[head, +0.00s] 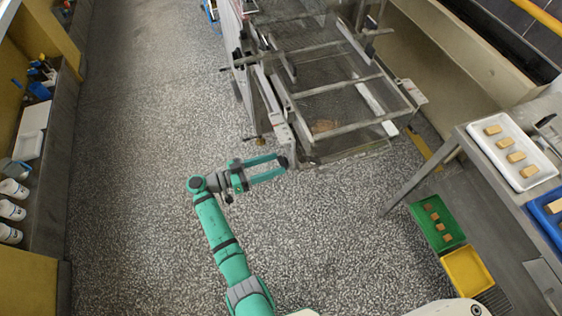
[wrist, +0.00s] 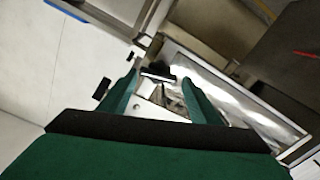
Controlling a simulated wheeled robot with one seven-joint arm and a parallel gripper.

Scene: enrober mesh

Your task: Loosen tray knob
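A dark knob-like part (head: 282,161) sits at the near left corner of the metal machine frame (head: 281,118). My gripper (head: 281,163) reaches it from the left, its two green fingers apart on either side of it. In the wrist view my gripper (wrist: 160,76) shows the black knob (wrist: 158,73) between the fingertips, with what looks like a narrow gap at each side. I cannot tell if either finger touches it. A metal plate with a bright edge lies beyond the knob. The tray's fastening behind the knob is hidden.
A small brass-coloured fitting (head: 260,141) hangs from the machine just above my gripper. The mesh bed (head: 335,105) extends right. A table with a white tray (head: 484,133) stands at the right, with green (head: 418,219) and yellow (head: 466,272) bins below. The floor at left is clear.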

